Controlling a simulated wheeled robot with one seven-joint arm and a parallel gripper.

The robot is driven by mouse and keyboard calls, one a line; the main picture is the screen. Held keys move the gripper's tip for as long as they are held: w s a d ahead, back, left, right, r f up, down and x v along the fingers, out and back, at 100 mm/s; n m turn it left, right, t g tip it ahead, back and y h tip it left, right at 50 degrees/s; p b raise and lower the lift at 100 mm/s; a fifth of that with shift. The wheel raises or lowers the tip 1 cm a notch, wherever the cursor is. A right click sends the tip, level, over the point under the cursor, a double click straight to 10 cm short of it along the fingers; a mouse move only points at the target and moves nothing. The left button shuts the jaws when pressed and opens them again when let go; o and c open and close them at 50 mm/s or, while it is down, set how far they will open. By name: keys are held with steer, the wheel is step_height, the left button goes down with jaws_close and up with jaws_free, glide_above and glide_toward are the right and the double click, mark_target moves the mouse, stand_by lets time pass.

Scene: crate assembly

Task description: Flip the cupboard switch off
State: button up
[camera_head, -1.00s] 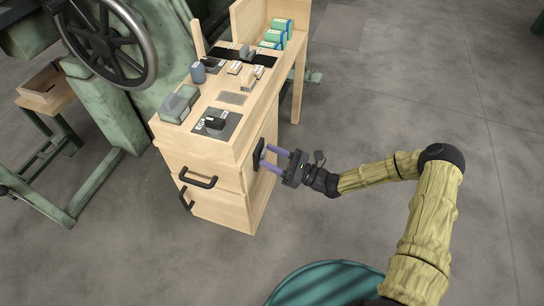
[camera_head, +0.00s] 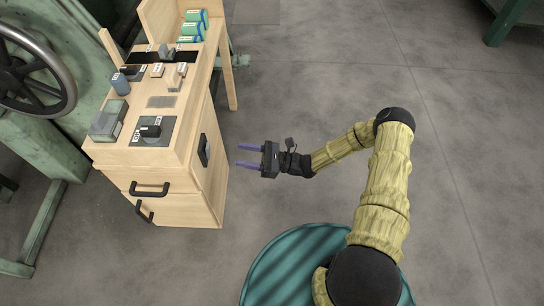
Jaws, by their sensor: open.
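The wooden cupboard (camera_head: 165,205) stands left of the middle, with a worktop above it. A black switch knob (camera_head: 150,131) sits on a dark grey plate at the front of the worktop; its marks are too small to read. A black fitting (camera_head: 203,150) is on the cupboard's right side face; I cannot tell whether it is a handle or a switch. My gripper (camera_head: 238,155) is open and empty, to the right of that face. Its two purple fingers point left at the black fitting, with a clear gap between them and it.
Two black handles (camera_head: 149,189) are on the cupboard's front. Small blocks, a blue-grey cylinder (camera_head: 121,84) and green boxes (camera_head: 191,31) stand on the worktop. A green machine with a large handwheel (camera_head: 70,85) is at the left.

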steer(key=p+v, duration=0.1)
steer(key=v, duration=0.7)
steer(key=shift+d, duration=0.35)
steer(key=shift+s, duration=0.1)
steer(key=s+d+r+n+g+h+p, duration=0.2)
steer(key=s+d+r+n+g+h, duration=0.2)
steer(key=s+r+n+g+h, duration=0.6)
steer(key=d+r+n+t+h+p, duration=0.1)
steer(key=d+r+n+t+h, duration=0.2)
steer(key=r+t+h, duration=0.15)
steer(key=s+d+r+n+t+h+p, duration=0.1)
steer(key=d+r+n+t+h, duration=0.15)
steer(key=r, duration=0.35)
steer(key=d+r+n+t+h, duration=0.2)
steer(key=r+n+t+h, duration=0.15)
steer(key=r, duration=0.25)
steer(key=w+a+r+p+v, duration=0.1)
steer(key=w+p+v, duration=0.2)
steer(key=p+v, duration=1.5)
steer(key=w+a+p+v, duration=0.2)
steer(key=w+p+v, duration=0.2)
steer(key=p+v, duration=1.5)
steer(key=shift+d+r+h+p, duration=0.35)
steer(key=shift+r+h+p, duration=0.1)
steer(key=shift+p, duration=0.2)
